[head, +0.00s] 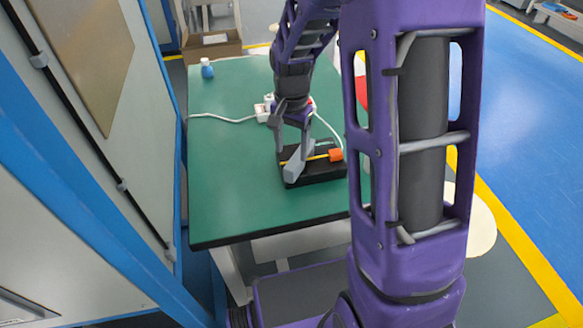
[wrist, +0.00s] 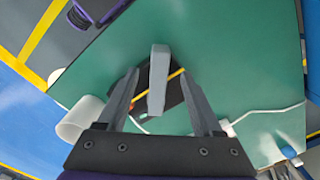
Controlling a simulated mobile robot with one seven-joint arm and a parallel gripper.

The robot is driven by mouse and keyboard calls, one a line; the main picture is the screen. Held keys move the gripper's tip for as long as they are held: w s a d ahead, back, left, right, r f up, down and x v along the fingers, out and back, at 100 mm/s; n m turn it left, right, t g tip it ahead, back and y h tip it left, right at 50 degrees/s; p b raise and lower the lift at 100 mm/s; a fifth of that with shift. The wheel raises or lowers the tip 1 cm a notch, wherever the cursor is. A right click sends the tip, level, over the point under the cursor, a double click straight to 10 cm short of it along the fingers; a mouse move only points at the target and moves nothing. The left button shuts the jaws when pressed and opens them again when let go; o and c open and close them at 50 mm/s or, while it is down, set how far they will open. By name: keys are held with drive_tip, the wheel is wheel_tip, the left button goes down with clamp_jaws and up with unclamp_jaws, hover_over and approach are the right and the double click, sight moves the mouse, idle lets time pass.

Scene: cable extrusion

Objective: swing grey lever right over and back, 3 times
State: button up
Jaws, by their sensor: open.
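The black device (head: 320,170) sits on the green table, with a yellow strip and an orange part (head: 336,155) on top. Its grey lever (head: 299,163) stands up at the device's left side in the head view. In the wrist view the lever (wrist: 158,80) is a long grey bar between my two fingers. My gripper (head: 292,143) is open just above the lever. In the wrist view my gripper (wrist: 160,76) has a finger on each side of the lever, with visible gaps. My fingers and the lever hide part of the device (wrist: 172,98).
The green table (head: 235,180) has free room left and in front of the device. A white block (head: 263,111) with a white cable lies behind it. A blue bottle (head: 206,68) stands at the far left. A blue-framed cabinet (head: 85,150) borders the table's left side.

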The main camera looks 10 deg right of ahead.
sight(291, 165)
wheel_tip(291, 165, down, 7)
drive_tip(key=shift+f+b, duration=0.1)
drive_tip(key=shift+b, duration=0.2)
clamp_jaws()
idle(0.3)
idle(1.1)
